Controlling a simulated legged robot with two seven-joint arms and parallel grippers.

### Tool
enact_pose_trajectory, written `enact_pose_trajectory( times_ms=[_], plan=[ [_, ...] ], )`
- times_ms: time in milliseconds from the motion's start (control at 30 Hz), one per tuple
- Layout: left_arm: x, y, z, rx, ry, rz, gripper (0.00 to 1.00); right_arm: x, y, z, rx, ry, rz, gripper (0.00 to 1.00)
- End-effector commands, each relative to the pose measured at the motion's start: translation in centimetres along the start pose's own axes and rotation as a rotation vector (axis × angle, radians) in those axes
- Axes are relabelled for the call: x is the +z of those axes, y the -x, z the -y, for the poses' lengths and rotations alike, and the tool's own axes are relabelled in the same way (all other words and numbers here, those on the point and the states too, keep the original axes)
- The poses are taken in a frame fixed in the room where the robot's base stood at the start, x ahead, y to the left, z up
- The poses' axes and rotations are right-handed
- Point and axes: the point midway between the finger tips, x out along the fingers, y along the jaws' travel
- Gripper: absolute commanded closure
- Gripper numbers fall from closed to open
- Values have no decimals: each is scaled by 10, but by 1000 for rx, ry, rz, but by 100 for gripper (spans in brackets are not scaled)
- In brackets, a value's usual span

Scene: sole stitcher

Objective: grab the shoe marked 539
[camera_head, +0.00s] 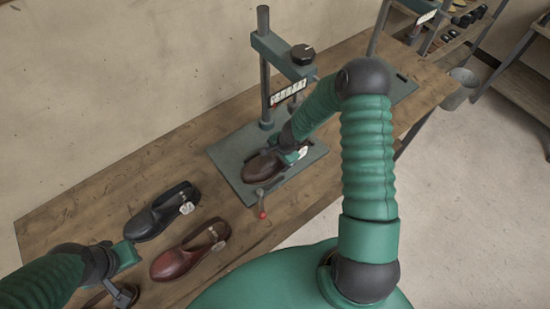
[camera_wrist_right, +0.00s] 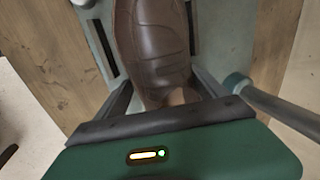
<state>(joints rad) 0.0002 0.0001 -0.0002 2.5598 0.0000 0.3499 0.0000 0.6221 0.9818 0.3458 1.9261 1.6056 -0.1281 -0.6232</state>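A brown shoe (camera_head: 262,167) lies on the green base plate of the stitcher, toe toward the lower left. My right gripper (camera_head: 290,150) is at its heel end, beside a small white tag. In the right wrist view the shoe (camera_wrist_right: 155,45) runs between the two fingers (camera_wrist_right: 164,85), whose tips reach its sides; whether they press on it I cannot tell. A black shoe (camera_head: 155,215) and a reddish-brown shoe (camera_head: 180,262) lie on the bench, each with a white tag. No number is readable.
The stitcher (camera_head: 266,75) has a post and head standing over the plate, close to my right forearm. A red-knobbed lever (camera_head: 262,214) sticks out at the plate's front. The wooden bench (camera_head: 105,190) has bare room at left. Shelves (camera_head: 460,30) stand at the far right.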

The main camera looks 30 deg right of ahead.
Motion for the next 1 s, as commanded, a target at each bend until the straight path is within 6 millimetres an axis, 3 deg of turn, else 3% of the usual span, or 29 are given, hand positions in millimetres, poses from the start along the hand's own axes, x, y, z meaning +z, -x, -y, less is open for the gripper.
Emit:
enact_pose_trajectory(
  times_ms=[33,300,633,900,1000],
  plan=[
    [0,0,0,0,0,0,100,0,1,0,-1,0,-1,50],
    [0,0,0,0,-1,0,100,-1,1,1,-2,0,-1,82],
    [-2,7,0,0,0,0,100,-1,8,3,-2,-1,-2,82],
    [-9,37,0,0,0,0,100,-1,43,14,-3,-1,-1,82],
    [-4,18,0,0,0,0,100,-11,38,-6,-2,-1,-5,82]
  ],
)
